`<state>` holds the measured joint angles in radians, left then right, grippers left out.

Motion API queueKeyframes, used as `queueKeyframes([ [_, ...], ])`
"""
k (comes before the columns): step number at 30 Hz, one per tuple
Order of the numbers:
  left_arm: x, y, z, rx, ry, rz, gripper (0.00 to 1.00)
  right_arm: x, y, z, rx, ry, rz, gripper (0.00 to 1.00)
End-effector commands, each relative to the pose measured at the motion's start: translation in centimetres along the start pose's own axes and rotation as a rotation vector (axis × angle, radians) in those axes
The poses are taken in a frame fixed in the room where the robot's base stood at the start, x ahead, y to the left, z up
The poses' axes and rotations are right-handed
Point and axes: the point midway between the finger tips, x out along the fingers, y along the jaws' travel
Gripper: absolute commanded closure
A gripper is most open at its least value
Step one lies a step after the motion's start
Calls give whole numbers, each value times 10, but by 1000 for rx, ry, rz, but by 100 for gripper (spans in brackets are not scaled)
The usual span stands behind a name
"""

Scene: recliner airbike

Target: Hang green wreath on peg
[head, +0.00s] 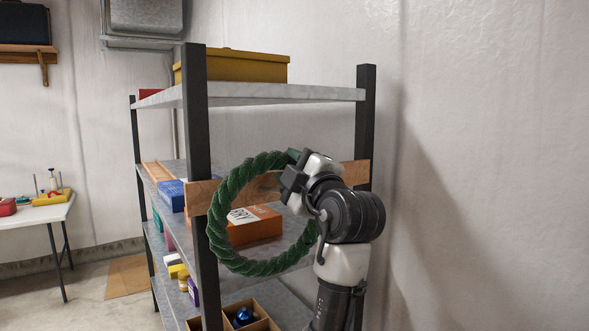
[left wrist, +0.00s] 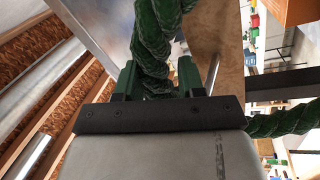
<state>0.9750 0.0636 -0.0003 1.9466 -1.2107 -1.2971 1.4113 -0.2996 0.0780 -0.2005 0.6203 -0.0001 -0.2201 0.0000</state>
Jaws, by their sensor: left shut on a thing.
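The green wreath (head: 226,205), a thick twisted ring, hangs upright in front of the shelf's wooden board (head: 200,195). My left gripper (head: 292,166) is shut on its upper right part. In the left wrist view the wreath (left wrist: 155,42) passes between the fingers (left wrist: 157,82). A thin metallic rod, apparently the peg (left wrist: 213,73), shows just right of the fingers, against the board (left wrist: 222,30). The peg cannot be made out in the head view. I cannot tell whether the ring is around it. My right gripper is not in view.
The board is on a metal shelf rack (head: 196,120) with dark posts. A yellow box (head: 235,66) is on top; an orange box (head: 255,226) shows through the ring. An open wooden box (head: 262,322) is lower down. Bare wall (head: 480,150) lies to the right.

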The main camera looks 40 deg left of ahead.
Motion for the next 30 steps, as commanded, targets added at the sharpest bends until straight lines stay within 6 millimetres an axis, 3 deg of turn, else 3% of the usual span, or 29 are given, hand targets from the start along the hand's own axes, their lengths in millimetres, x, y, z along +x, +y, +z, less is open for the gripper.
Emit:
queueKeyframes([
  [1,-2,-28,13,15,-20,-82,92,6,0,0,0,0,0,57],
  [11,-2,-28,13,14,-19,-82,92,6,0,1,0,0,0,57],
  [12,-2,-28,13,14,-19,-82,55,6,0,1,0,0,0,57],
  [15,-2,-29,13,15,-20,-83,42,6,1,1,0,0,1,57],
  [20,-10,-28,13,13,-19,-77,42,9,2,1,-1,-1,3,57],
  [25,-36,-22,10,3,-14,-51,41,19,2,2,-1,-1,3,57],
  [26,-41,-20,10,3,-13,-45,31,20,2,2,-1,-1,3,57],
  [30,-63,-10,6,0,-6,-18,31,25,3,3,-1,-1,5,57],
])
